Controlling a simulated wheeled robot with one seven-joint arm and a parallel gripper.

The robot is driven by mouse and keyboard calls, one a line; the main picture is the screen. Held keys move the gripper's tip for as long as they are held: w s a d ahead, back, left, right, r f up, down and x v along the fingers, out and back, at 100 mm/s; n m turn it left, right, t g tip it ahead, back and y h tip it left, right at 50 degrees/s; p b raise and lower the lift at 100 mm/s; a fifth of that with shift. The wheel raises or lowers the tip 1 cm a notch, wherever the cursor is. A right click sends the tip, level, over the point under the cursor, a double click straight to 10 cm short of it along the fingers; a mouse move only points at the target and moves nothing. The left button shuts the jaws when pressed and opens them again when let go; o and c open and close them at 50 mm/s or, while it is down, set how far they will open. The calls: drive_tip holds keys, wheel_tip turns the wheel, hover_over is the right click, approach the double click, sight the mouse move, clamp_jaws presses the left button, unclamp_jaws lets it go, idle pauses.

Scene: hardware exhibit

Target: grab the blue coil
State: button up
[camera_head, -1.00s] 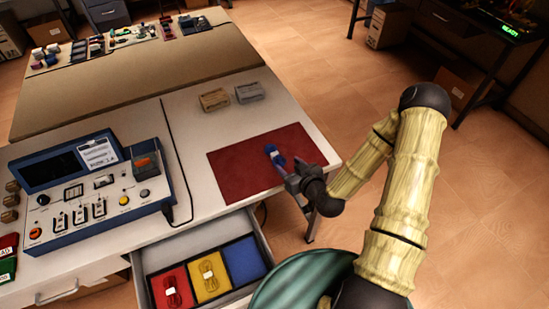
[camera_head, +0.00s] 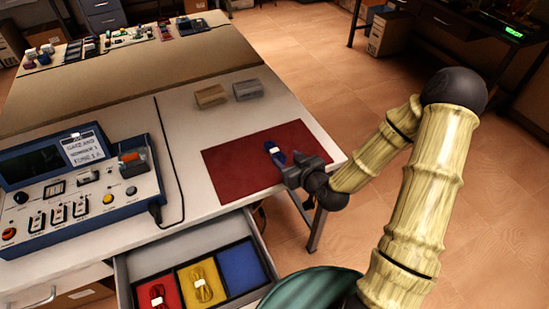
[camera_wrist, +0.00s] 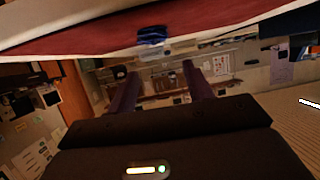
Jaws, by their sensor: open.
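The blue coil (camera_head: 275,155), with a white band, lies on the red mat (camera_head: 232,172) near the table's right edge. My gripper (camera_head: 291,167) is just to its lower right in the head view, low over the mat's edge. In the wrist view, the two fingers (camera_wrist: 160,70) are apart with nothing between them. The coil (camera_wrist: 151,36) shows above the fingertips there, at the edge of the mat (camera_wrist: 90,38). I cannot tell whether a finger touches the coil.
A control device (camera_head: 75,190) stands at left. Two small blocks (camera_head: 230,93) sit behind the mat.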

sight(273, 148)
drive_tip(key=shift+a+f+b, duration=0.15)
drive_tip(key=shift+f+b, duration=0.3)
drive_tip(key=shift+b, duration=0.8)
drive_tip(key=b+x, duration=0.1)
drive_tip(key=x, duration=0.3)
drive_tip(key=shift+w+a+r, duration=0.15)
drive_tip(key=shift+w, duration=0.15)
drive_tip(key=shift+w, duration=0.1)
drive_tip(key=x, duration=0.5)
drive_tip(key=shift+w+d+f, duration=0.1)
drive_tip(key=shift+d+f, duration=0.15)
drive_tip(key=shift+c, duration=0.2)
drive_tip(key=c, duration=1)
